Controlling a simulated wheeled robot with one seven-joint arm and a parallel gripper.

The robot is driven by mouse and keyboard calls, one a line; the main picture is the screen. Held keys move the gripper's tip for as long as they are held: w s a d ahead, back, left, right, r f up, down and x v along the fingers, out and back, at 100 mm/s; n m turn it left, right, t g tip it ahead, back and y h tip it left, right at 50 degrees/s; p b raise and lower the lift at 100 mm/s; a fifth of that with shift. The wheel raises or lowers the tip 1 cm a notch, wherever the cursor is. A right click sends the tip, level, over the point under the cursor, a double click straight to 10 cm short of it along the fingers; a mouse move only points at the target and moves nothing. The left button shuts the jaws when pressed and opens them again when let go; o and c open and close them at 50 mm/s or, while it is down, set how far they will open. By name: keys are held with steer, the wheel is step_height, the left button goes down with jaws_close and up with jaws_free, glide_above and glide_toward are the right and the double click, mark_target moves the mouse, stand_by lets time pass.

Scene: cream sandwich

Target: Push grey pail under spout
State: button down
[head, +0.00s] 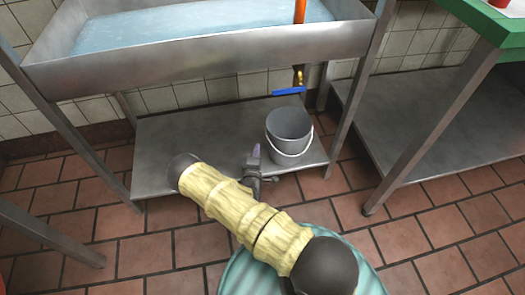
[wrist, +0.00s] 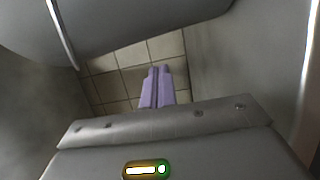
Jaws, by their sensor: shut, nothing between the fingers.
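The grey pail (head: 287,143) stands upright on the low steel shelf, its pale wire handle hanging down the front. The spout (head: 298,76), a brass tap with a blue lever, hangs from the basin above and slightly behind the pail's mouth as seen in the head view. I cannot tell if they line up in depth. My gripper (head: 256,151), with purple fingertips, is just left of the pail, low over the shelf. In the wrist view, my gripper (wrist: 157,86) is shut and empty, and the pail's curved side (wrist: 120,28) fills the upper left. Contact with the pail is unclear.
The steel basin (head: 200,55) holding bluish liquid overhangs the shelf (head: 190,137). Its front right leg (head: 352,105) stands right of the pail. The shelf left of my gripper is bare. A green-topped table (head: 480,28) with a lower shelf is at the right.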

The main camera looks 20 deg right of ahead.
steer(key=p+v, duration=0.4)
steer(key=v, duration=0.6)
steer(key=shift+a, duration=0.35)
